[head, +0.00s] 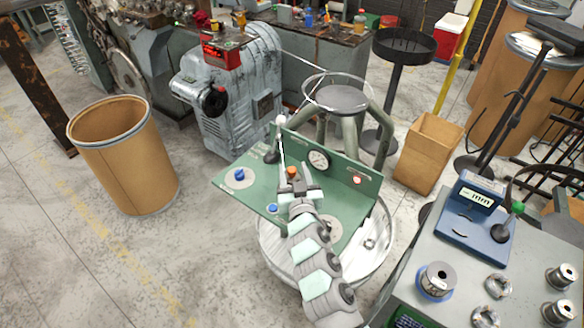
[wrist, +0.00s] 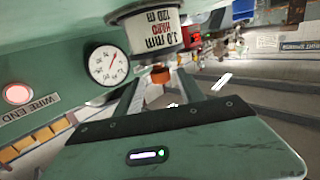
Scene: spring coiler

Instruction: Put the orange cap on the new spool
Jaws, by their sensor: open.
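The small orange cap (head: 292,172) shows at the far end of my gripper (head: 293,182), over the green bench with the gauge panel. In the wrist view, the orange cap (wrist: 160,74) lies in line with the gap between the two fingers of my gripper (wrist: 160,83). The fingers stand apart, and I cannot tell whether either touches the cap. A pale spool-like cylinder (wrist: 150,32), labelled 1.0 mm HARD 120 m, appears just above the cap in the wrist view. Its label is upside down. Whether the cap touches it is unclear. I cannot pick out this cylinder in the head view.
The green panel carries a round gauge (head: 319,160) and a lit lamp (head: 357,180). Blue knobs (head: 239,174) stand on the bench. A grey table at right holds a wire spool (head: 437,279) and a blue scale (head: 472,215). A brown drum (head: 124,160) stands at left.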

